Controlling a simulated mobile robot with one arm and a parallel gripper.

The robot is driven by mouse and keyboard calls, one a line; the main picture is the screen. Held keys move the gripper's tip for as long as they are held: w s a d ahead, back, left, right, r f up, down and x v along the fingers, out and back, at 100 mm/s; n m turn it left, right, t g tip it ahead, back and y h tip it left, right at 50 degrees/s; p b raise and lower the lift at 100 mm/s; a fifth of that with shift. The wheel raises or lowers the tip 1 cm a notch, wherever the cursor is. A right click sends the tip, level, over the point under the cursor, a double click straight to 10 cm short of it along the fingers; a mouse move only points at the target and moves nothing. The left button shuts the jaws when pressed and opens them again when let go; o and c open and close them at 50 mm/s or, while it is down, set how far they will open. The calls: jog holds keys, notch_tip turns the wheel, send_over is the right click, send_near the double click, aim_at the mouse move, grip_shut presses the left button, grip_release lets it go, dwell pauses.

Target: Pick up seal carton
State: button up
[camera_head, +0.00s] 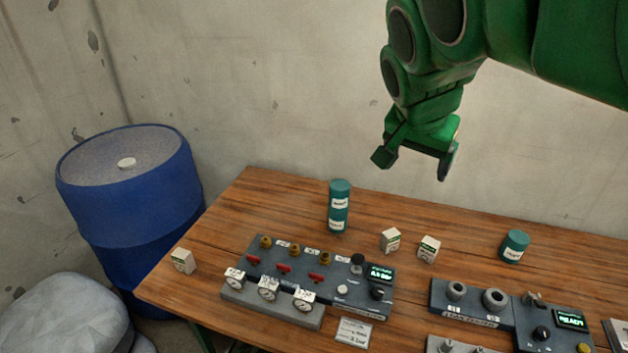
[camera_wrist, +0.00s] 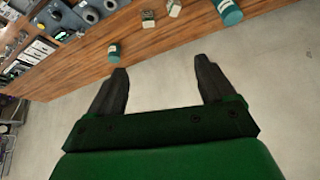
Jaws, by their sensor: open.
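Three small white cartons with green markings stand on the wooden table: one at the left edge (camera_head: 183,261) and two near the middle back, a left one (camera_head: 390,240) and a right one (camera_head: 428,248). Their print is too small to tell which is the seal carton. Two cartons also show at the top of the wrist view, one (camera_wrist: 148,18) beside the other (camera_wrist: 174,7). My gripper (camera_head: 415,163) is open and empty, raised well above the back of the table.
A tall teal canister (camera_head: 339,207) and a shorter one (camera_head: 515,246) stand near the cartons. A gauge-and-valve panel (camera_head: 330,272) and a fitting panel (camera_head: 480,312) fill the front. A blue drum (camera_head: 130,190) stands left of the table (camera_head: 215,225). A concrete wall rises behind.

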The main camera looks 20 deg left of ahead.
jog(key=w+a+f+m+t+h, duration=0.15)
jog(key=w+a+f+h, duration=0.3)
jog(key=w+a, duration=0.7)
jog(key=a+f+n+t, duration=0.1)
jog(key=a+f+t, duration=0.1)
jog(key=a+f, duration=0.5)
jog(key=a+f+t, duration=0.2)
jog(key=a+f, duration=0.2)
jog(key=a, duration=0.7)
jog(key=n+t+y, duration=0.3)
jog(key=n+y, duration=0.1)
jog(key=y, duration=0.1)
send_near(178, 260)
jog(key=shift+m+g, duration=0.25)
jog(key=x, duration=0.4)
jog(key=shift+w+d+r, duration=0.2)
jog(key=shift+w+r, duration=0.05)
jog(key=shift+a+x, duration=0.1)
jog(key=shift+x, duration=1.85)
jog(key=shift+a+x, duration=0.15)
jog(key=shift+x, duration=1.75)
jog(key=shift+f, duration=0.2)
